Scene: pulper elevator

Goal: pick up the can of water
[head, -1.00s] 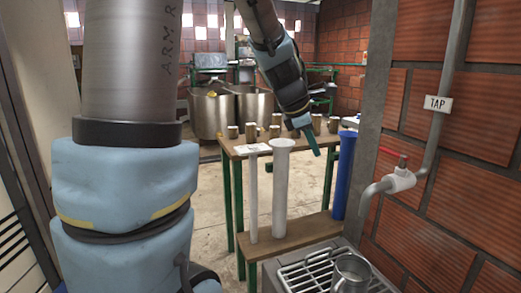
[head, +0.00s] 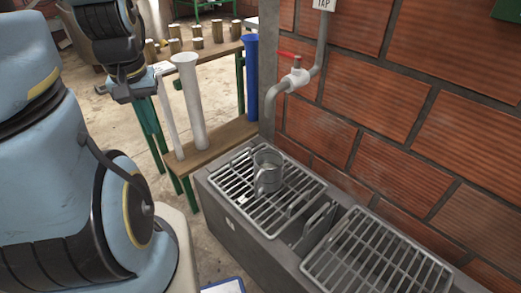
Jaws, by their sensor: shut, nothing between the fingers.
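The can (head: 268,174) is a small grey metal vessel, standing upright on the left wire rack of the sink, below and a little left of the tap spout. Whether it holds water cannot be seen. My gripper (head: 150,122) is at the upper left, pointing down, beside the bench and well apart from the can.
The tap (head: 294,78) with a red handle juts from the brick wall. A white tube (head: 190,100) and a blue tube (head: 251,80) stand on the bench between gripper and can. A second rack (head: 375,255) is bare.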

